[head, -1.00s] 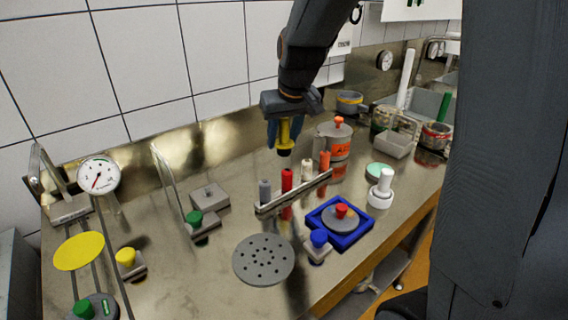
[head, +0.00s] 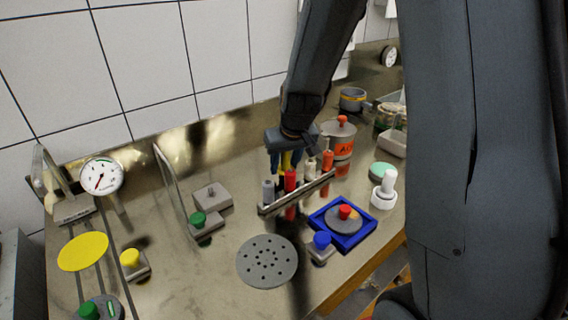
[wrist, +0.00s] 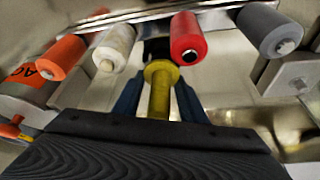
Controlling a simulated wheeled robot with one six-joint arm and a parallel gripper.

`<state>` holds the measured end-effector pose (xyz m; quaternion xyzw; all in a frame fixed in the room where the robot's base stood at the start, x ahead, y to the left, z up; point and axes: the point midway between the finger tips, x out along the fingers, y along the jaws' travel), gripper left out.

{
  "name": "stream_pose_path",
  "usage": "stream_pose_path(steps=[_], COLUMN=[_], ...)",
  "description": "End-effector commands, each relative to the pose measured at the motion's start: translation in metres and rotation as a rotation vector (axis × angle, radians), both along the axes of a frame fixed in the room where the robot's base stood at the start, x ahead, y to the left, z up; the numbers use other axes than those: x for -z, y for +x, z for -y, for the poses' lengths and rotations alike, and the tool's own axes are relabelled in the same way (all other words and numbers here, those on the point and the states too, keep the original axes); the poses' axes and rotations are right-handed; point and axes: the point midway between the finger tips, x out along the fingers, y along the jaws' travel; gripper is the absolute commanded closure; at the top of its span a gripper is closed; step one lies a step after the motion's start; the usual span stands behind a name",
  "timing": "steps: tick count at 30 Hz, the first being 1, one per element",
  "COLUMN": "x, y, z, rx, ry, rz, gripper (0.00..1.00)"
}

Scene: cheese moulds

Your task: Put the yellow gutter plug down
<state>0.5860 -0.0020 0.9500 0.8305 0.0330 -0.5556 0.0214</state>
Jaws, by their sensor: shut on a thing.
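The yellow gutter plug (wrist: 158,95) is held between the blue fingers of my gripper (wrist: 157,100) in the wrist view. In the head view the plug (head: 286,162) shows partly between the fingers of my gripper (head: 287,163), just behind the rack (head: 297,193). The rack carries a grey plug (head: 268,190), a red plug (head: 290,180), a white plug (head: 309,169) and an orange plug (head: 328,160). The held plug is near the red plug; whether its lower end touches the steel table cannot be told.
A grey canister with an orange label (head: 340,140) stands right of my gripper. A grey block (head: 211,196) is to the left. A blue tray (head: 367,237) and a perforated grey disc (head: 267,262) lie in front. Bare steel shows left of the rack.

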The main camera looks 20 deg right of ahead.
Motion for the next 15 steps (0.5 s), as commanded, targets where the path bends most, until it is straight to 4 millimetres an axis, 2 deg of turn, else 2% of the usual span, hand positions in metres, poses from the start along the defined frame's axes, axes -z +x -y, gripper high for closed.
stream_pose_path(steps=[10,11,13,15], x=[0.0037,0.0035,0.0028,0.0027], y=[0.0004,0.0002,0.0002,0.0001], z=[-0.0004,-0.0004,-0.0004,-0.0005], rx=[-0.001,-0.001,-0.001,-0.001], ry=[0.000,0.000,0.000,0.000], rz=[0.001,0.000,0.000,0.000], gripper=[0.89,0.59,0.47,0.43])
